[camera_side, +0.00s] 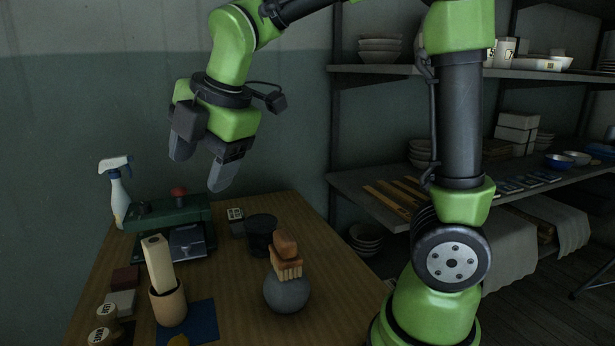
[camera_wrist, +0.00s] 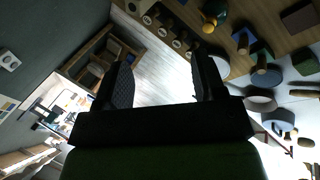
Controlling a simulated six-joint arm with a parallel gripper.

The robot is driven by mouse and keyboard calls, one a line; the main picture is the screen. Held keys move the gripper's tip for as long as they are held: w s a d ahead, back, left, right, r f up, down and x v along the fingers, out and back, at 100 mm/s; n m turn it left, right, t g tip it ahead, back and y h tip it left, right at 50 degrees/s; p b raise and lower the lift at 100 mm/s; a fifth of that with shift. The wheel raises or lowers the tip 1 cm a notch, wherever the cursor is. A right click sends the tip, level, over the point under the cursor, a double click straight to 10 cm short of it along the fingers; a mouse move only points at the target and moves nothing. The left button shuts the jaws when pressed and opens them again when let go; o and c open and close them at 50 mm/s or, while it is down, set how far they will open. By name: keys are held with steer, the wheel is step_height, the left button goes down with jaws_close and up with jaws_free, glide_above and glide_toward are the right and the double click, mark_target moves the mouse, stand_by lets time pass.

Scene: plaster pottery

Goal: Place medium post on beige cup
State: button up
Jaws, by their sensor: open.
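The beige cup (camera_side: 168,308) stands on the wooden table at the front left in the side view, at the edge of a dark blue cloth. A tall cream post (camera_side: 158,262) stands in the cup's mouth, leaning slightly left. Its lower end is hidden inside the cup. I cannot tell for sure that it is the medium post. My gripper (camera_side: 199,173) is open and empty, high above the back of the table, well above the post and cup and apart from them. Its open fingers also show in the wrist view (camera_wrist: 163,75), with nothing between them.
A grey round pot (camera_side: 286,294) with a brown brush (camera_side: 286,256) on it stands right of the cup. A dark cup (camera_side: 261,232) and a green machine (camera_side: 168,216) stand behind. A spray bottle (camera_side: 116,194) is at the back left. Stamps and small blocks crowd the front left.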

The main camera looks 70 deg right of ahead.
steer(key=s+m+t+y, duration=0.2)
steer(key=s+m, duration=1.3)
steer(key=m, duration=0.6)
steer(key=shift+s+a, duration=0.25)
steer(key=shift+a, duration=0.05)
